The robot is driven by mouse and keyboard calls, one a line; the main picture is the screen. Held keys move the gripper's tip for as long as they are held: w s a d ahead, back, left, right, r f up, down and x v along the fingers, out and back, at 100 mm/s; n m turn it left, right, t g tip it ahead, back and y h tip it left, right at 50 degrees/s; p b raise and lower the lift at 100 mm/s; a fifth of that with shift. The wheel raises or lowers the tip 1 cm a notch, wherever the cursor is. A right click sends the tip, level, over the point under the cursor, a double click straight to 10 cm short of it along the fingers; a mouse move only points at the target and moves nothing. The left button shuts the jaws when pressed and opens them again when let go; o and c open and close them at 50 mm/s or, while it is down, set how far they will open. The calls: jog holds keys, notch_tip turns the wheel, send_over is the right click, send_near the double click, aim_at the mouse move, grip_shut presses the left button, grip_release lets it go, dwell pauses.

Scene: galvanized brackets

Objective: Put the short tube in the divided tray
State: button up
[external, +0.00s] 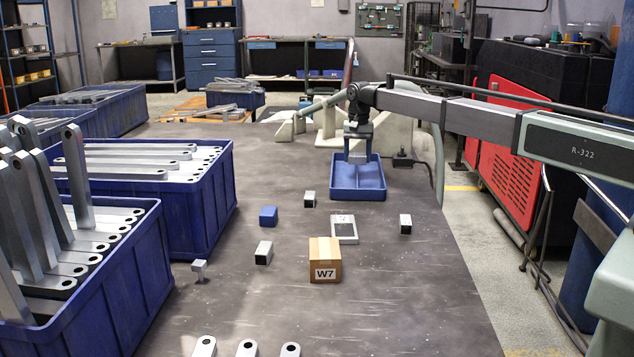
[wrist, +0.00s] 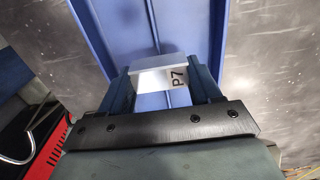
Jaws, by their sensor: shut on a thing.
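My gripper (external: 358,152) is shut on a short pale metal piece marked P7 (wrist: 160,72), which looks like the short tube. In the wrist view the fingers clasp it from both sides. The blue divided tray (external: 345,194) stands on the table below my gripper in the external view. In the wrist view the tray (wrist: 112,30) lies beneath the piece, and its divider runs up the middle of the picture. The piece is above the tray; how far above, I cannot tell. Its lower part is hidden by the gripper.
Large blue bins (external: 188,200) of brackets line the left. A black block with a cable (external: 402,160) is right of the tray.

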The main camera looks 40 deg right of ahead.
aim_at(358, 155)
jog(key=shift+f, duration=1.1)
jog(key=shift+f, duration=0.2)
jog(key=o, duration=1.1)
notch_tip(358, 155, up, 12)
jog(key=shift+r, duration=0.2)
